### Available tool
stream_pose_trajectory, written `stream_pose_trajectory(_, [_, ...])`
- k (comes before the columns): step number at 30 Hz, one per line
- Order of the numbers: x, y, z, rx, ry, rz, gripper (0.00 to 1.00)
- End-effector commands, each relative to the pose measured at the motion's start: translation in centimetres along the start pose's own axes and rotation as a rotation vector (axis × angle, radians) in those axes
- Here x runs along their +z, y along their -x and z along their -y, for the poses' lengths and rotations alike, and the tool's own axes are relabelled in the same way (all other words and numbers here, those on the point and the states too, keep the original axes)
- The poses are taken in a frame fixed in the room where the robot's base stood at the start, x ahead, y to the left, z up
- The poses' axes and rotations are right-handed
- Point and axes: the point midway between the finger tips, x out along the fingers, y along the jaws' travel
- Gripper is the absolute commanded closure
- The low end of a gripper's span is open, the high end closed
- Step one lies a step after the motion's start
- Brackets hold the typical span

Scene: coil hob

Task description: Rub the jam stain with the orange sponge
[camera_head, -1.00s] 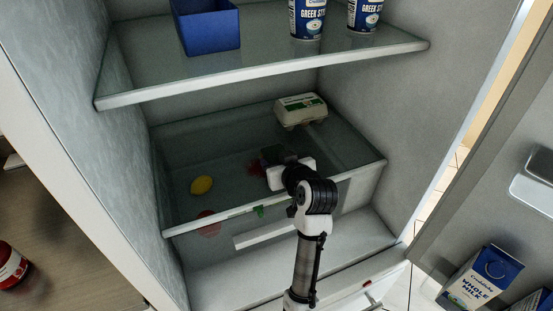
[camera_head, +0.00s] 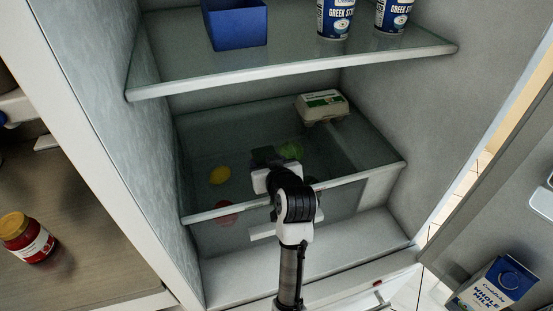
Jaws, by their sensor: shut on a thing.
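My gripper (camera_head: 264,156) reaches in over the lower glass shelf (camera_head: 200,212) of the open fridge. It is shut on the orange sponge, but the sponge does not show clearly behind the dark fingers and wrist. I cannot make out the jam stain; my gripper covers that part of the shelf. I cannot tell whether the sponge touches the glass.
An egg carton (camera_head: 322,106) stands behind. The upper shelf (camera_head: 300,72) holds a blue bin (camera_head: 238,27). A reddish thing (camera_head: 226,210) shows below the lower shelf.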

Motion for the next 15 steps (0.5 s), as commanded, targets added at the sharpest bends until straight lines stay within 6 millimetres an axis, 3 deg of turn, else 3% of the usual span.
stream_pose_trajectory(8, [0.2,-0.1,0.1,0.001,-0.001,0.002,0.65])
stream_pose_trajectory(15, [0.1,0.0,-2.0,0.006,-0.002,0.001,0.65])
